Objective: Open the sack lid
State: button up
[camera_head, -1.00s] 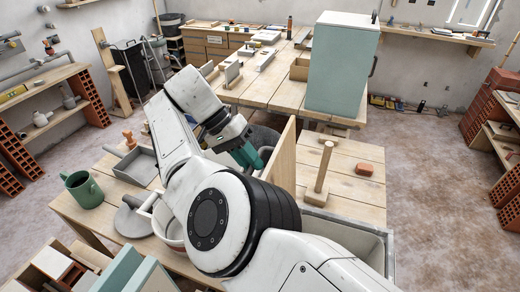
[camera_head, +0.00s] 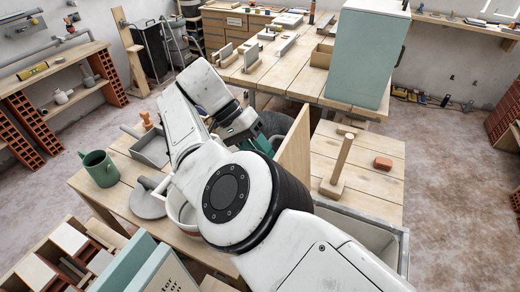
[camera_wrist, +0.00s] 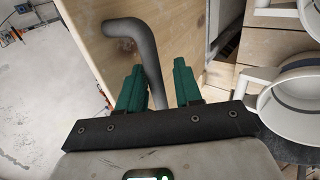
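My gripper (camera_wrist: 158,68) has two green fingers spread apart. A dark grey bent bar (camera_wrist: 150,55) passes between them, with a visible gap on the right finger's side. The bar looks like a handle and stands in front of a light wooden panel (camera_wrist: 108,62). In the head view my gripper (camera_head: 263,148) is beside the upright wooden panel (camera_head: 295,150), to its left. I cannot tell for sure whether this panel is the sack lid. The bar is not clear in the head view, and no sack is plainly visible.
A wooden post on a base (camera_head: 338,165) and a reddish block (camera_head: 382,163) are on the bench right of the panel. A green mug (camera_head: 98,168) and a grey tray (camera_head: 152,150) are left. A white pot (camera_wrist: 295,95) lies close right of my gripper.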

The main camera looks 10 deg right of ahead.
jog(key=shift+o, duration=0.4)
jog(key=shift+r, duration=0.2)
jog(key=r, duration=0.3)
jog(key=shift+s+r, duration=0.25)
jog(key=shift+r, duration=0.15)
jog(key=s+d+r+b, duration=0.2)
jog(key=s+r, duration=0.7)
jog(key=s, duration=0.4)
jog(key=shift+s, duration=0.15)
